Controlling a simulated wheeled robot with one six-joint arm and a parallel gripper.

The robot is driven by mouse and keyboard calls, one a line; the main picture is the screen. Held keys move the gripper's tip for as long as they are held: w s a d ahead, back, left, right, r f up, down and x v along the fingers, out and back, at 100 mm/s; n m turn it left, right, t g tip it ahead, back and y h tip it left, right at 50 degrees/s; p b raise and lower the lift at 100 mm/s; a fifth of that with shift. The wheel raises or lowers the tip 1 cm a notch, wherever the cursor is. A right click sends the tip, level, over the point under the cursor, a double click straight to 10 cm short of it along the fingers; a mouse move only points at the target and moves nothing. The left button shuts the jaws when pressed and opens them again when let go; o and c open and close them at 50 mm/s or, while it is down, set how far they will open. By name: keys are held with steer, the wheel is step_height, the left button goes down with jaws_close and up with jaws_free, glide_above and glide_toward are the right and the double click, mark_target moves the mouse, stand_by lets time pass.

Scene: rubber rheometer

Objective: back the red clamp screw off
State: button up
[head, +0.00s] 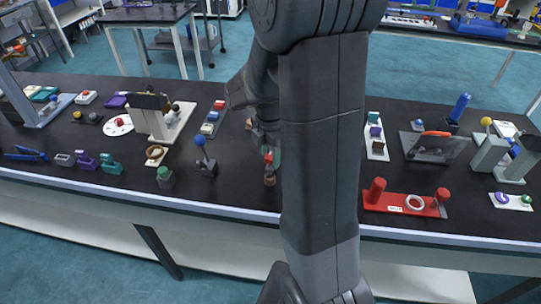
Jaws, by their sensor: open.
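My gripper (264,138) is only partly visible beside my upright arm links, pointing down over the middle of the bench; it is open. Just below it are a small red part (268,157) and a brown round part (270,180), partly covered by my arm. I cannot tell whether this red part is the clamp screw, or whether my gripper touches it.
The black bench (235,185) holds several small devices. A blue-balled lever (201,142) and a green-topped block (165,175) stand left of my gripper. A white strip with coloured blocks (376,140) and an orange-handled clear-covered device (435,147) stand to the right.

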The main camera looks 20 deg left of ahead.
steer(key=m, duration=0.7)
steer(key=shift+m, duration=0.3)
steer(key=m, duration=0.7)
steer(key=c, duration=0.8)
steer(key=n, duration=0.4)
steer(key=shift+c, duration=0.2)
steer(key=shift+n, duration=0.3)
